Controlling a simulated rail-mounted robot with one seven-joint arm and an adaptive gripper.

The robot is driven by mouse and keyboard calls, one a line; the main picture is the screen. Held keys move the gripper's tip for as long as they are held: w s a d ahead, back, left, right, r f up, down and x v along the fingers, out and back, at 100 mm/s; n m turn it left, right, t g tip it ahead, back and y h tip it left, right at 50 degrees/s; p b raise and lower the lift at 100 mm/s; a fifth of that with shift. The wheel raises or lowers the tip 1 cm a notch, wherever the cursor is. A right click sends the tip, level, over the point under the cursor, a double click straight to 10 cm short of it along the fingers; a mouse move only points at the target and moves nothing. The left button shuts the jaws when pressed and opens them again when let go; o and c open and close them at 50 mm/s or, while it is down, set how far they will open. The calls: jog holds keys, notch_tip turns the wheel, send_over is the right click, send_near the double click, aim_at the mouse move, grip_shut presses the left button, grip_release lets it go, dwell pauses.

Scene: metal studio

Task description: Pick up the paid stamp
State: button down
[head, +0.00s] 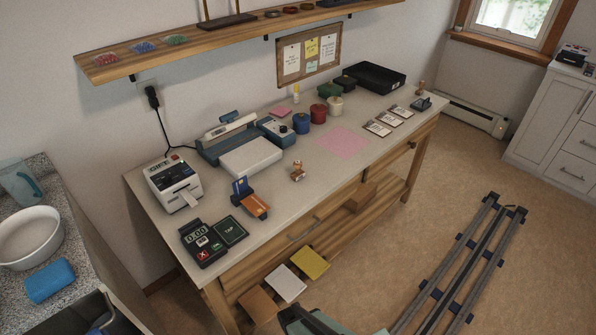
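A small wooden-handled stamp (298,171) stands on the long wooden table (222,214), right of the orange and blue card piece. A second small wooden-handled piece (421,87) stands at the table's far right end, by a dark blue item (421,103). Both are too small for any lettering to be read, so I cannot tell which one is the paid stamp. Nothing touches either of them. My gripper is not in view; only a dark and green part of my own body shows at the bottom edge.
A receipt printer (175,182), card terminal (203,242), white-topped machine (250,156) and colored tubs (301,123) share the table. A pink sheet (342,142) lies flat. A shelf (240,28) hangs above. Floor rails (460,265) run right.

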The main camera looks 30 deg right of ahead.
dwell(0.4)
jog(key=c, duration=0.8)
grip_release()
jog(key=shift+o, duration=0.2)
